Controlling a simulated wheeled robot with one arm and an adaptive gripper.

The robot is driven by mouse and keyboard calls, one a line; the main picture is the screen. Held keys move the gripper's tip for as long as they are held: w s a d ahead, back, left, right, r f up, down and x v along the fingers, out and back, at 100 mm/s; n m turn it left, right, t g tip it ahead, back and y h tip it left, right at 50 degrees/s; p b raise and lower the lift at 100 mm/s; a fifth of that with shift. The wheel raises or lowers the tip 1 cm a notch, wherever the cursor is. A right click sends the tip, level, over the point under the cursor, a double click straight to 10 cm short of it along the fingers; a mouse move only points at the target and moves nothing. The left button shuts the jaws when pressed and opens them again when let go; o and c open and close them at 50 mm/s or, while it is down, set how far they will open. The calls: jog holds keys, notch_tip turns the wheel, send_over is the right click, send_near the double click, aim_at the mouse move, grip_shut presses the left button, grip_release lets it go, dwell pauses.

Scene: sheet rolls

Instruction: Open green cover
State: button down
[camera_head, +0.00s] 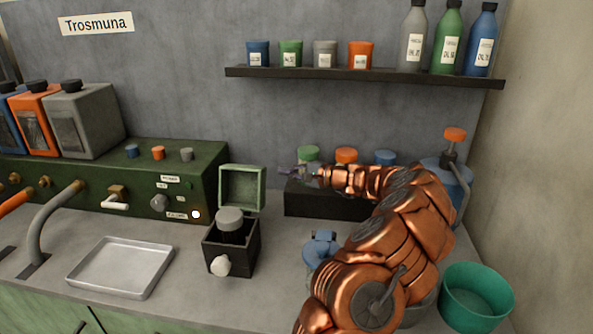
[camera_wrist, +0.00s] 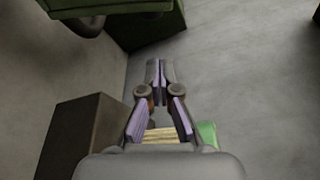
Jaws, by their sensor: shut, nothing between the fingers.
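A green square cover (camera_head: 242,187) with a raised rim stands upright at the back of a small black box (camera_head: 233,249), swung open. A grey round-topped piece (camera_head: 230,219) shows in the box, and a pale round knob (camera_head: 220,265) is on its front. My gripper (camera_head: 284,171) is to the right of the cover, near its upper part and apart from it as far as I can tell. In the wrist view my gripper's fingertips (camera_wrist: 162,72) are together and empty. The cover cannot be surely made out there.
A green-capped jar (camera_head: 308,154), an orange-capped one (camera_head: 346,156) and a blue-capped one (camera_head: 385,158) stand behind my arm at a black block (camera_head: 310,200). A green console (camera_head: 130,195), metal tray (camera_head: 121,267) and teal bowl (camera_head: 476,297) are around. A shelf (camera_head: 360,76) hangs above.

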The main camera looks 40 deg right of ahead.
jog(key=shift+w+a+r+p, duration=0.2)
jog(key=shift+a+p, duration=0.05)
jog(key=shift+a, duration=0.5)
jog(key=shift+w+a+r+p, duration=0.15)
jog(key=shift+a+p, duration=0.15)
jog(key=shift+a, duration=0.4)
jog(key=shift+w+a+r+p, duration=0.2)
jog(key=shift+a+p, duration=0.05)
jog(key=shift+a, duration=0.5)
